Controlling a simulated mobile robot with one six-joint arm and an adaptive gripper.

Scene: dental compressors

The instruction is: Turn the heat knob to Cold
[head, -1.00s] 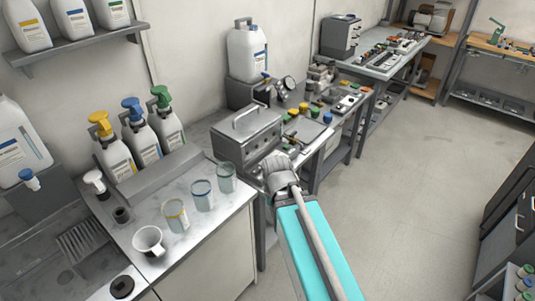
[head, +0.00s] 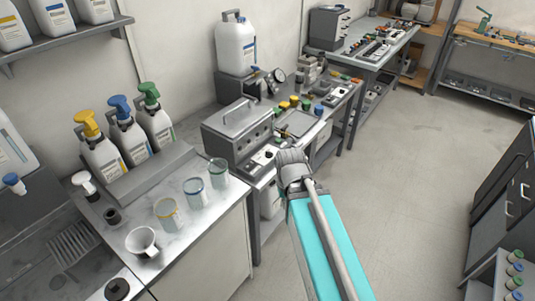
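A grey metal box with a lid handle (head: 238,132) stands on the bench left of my arm's end. Small dark knobs or holes show along its front, too small to read. A pale panel with a small dark knob (head: 268,154) lies just in front of the box. I cannot tell which of these is the heat knob, and no Cold mark is legible. My gripper (head: 291,160) is at the end of my turquoise arm, close to the panel in the picture. Its fingers cannot be made out, and whether it touches anything is unclear.
Several coloured caps (head: 295,102) and a tray (head: 299,123) lie on the bench beyond. A pressure gauge (head: 279,75) and a white canister (head: 236,45) stand behind. Glass beakers (head: 192,186) and pump bottles (head: 102,150) stand at left. The floor (head: 420,180) at right is clear.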

